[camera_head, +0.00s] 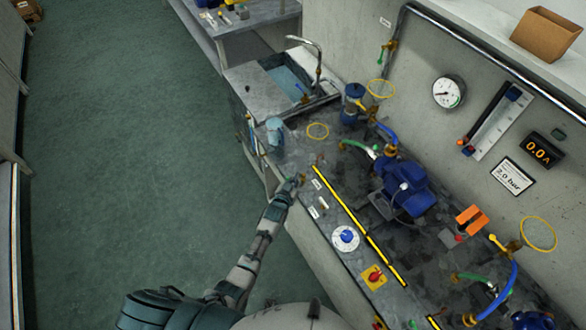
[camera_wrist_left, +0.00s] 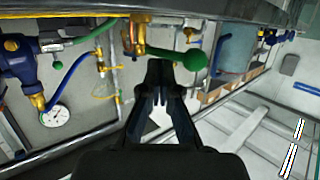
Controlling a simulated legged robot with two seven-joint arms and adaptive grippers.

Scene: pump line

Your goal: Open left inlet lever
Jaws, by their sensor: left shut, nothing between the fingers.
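My left gripper (camera_head: 297,180) is at the front edge of the bench. In the left wrist view its dark fingers (camera_wrist_left: 162,68) are shut with nothing between them. A green lever with a round end (camera_wrist_left: 192,60) sticks out from a brass valve (camera_wrist_left: 137,35), just beyond and right of the fingertips. The fingertips look very close to the lever; I cannot tell whether they touch it. In the head view the lever is too small and too hidden by my gripper to make out surely. My right gripper is not in view.
A blue pump (camera_head: 405,188), hoses and a yellow strip (camera_head: 345,208) are on the bench right of my arm. A blue-topped dial (camera_head: 345,238) and a red knob (camera_head: 375,277) are nearer. A sink (camera_head: 290,80) is behind. The green floor (camera_head: 130,180) at left is clear.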

